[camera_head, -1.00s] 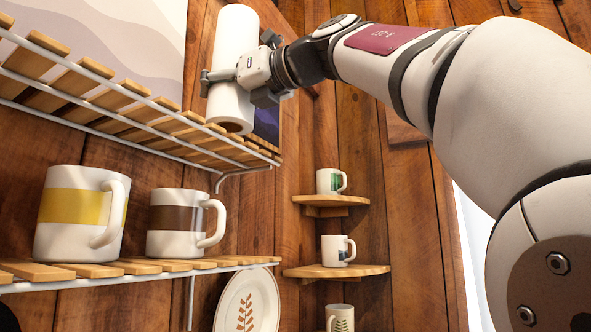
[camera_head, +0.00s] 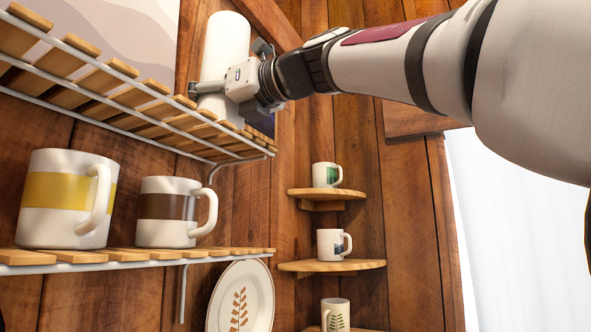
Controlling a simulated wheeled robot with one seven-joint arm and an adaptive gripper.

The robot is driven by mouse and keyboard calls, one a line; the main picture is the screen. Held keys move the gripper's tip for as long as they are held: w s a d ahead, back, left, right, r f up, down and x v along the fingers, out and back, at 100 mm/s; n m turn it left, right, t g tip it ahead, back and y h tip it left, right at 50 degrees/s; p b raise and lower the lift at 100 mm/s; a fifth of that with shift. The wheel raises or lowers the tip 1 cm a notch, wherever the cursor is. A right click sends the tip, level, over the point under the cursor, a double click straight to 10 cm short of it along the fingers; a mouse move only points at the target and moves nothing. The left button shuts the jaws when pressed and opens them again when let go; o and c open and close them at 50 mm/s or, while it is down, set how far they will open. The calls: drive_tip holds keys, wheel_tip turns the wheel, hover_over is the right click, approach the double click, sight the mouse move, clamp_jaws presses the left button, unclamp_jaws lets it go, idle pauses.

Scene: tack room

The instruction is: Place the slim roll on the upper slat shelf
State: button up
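The slim roll (camera_head: 226,47) is a white upright paper roll at the top centre-left. My gripper (camera_head: 217,85) is shut around its lower part, with one finger showing on its left side. The upper slat shelf (camera_head: 150,110) has wooden slats on a white wire frame and is seen from below. The roll stands at the right part of this shelf, and its lower end is hidden behind the slats and front wire. I cannot tell whether the roll touches the slats.
A lower slat shelf (camera_head: 105,258) holds a yellow-banded mug (camera_head: 66,199) and a brown-banded mug (camera_head: 174,212). Corner shelves (camera_head: 326,194) on the right hold small mugs. A plate (camera_head: 241,296) leans below. A picture panel (camera_head: 110,35) is behind the upper shelf.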

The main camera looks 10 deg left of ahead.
drive_tip(key=shift+f, duration=0.1)
drive_tip(key=o, duration=1.5)
drive_tip(key=shift+c, duration=0.2)
drive_tip(key=b+v, duration=0.2)
drive_tip(key=v, duration=1)
